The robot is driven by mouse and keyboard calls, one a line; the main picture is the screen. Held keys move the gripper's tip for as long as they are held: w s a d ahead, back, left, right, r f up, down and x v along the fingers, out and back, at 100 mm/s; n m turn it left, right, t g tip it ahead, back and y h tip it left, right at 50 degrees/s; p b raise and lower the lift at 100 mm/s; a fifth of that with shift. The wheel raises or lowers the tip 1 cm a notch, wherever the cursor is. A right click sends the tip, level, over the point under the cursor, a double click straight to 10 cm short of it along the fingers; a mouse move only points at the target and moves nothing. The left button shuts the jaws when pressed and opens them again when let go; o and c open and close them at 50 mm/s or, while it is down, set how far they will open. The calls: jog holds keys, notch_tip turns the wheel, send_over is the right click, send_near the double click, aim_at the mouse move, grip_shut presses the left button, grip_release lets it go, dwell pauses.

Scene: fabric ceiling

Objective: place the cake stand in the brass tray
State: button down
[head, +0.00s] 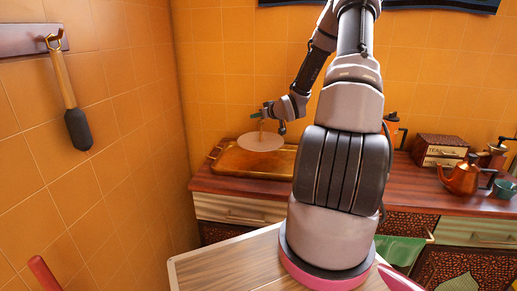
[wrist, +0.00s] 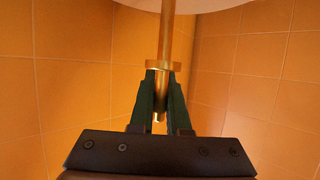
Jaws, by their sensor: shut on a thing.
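The cake stand shows as a pale, flat round plate (head: 262,142) with a thin stem rising from it in the head view. My gripper (head: 267,112) is shut on that stem above the plate. In the wrist view the brass stem (wrist: 167,35) with its collar runs between the dark green fingers of my gripper (wrist: 161,85), and the pale plate crosses the top edge. The brass tray (head: 232,166) lies on the wooden counter at the back. The plate appears over the tray's far part; I cannot tell whether they touch.
Orange tiled walls stand close on the left and behind the counter (head: 220,186). A tool (head: 70,105) hangs on the left wall.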

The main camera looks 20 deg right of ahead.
aim_at(257, 138)
notch_tip(257, 138, down, 8)
jog(key=shift+f, duration=0.1)
dwell(0.4)
jog(key=c, duration=0.9)
grip_release()
jog(key=shift+f, duration=0.1)
